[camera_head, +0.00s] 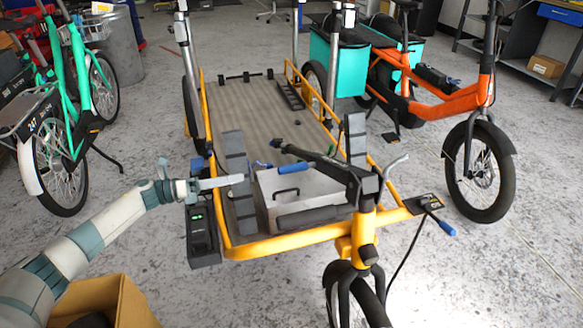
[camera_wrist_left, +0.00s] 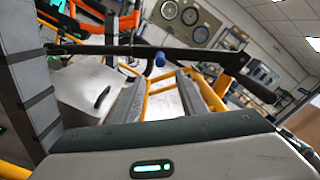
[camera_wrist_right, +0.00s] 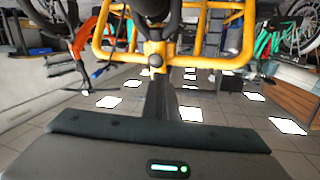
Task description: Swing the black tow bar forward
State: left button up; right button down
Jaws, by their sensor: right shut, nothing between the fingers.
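The black tow bar (camera_head: 318,162) appears to be the dark bar reaching back over the cargo bed from the yellow front post; it also crosses the left wrist view (camera_wrist_left: 205,57). A blue grip (camera_wrist_left: 160,58) shows close to it. My left gripper (camera_head: 244,181) is at the left of the cargo bike's front end, pointing right. In the left wrist view its fingers (camera_wrist_left: 158,78) are apart and empty, with the blue grip beyond the gap. My right gripper (camera_wrist_right: 158,76) is shut and empty below yellow frame tubes; it is outside the head view.
The yellow-framed bed (camera_head: 245,105) has upright grey posts, a silver box (camera_head: 275,183) and a black battery unit (camera_head: 203,232) near my left gripper. An orange bike (camera_head: 450,105) stands right, a green bike (camera_head: 65,125) left. The floor between is mostly clear.

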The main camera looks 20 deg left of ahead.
pick_arm(q)
send_near(307, 165)
jog(key=x, duration=0.5)
jog(key=shift+w+f, duration=0.4)
jog(key=shift+w, duration=0.15)
grip_shut()
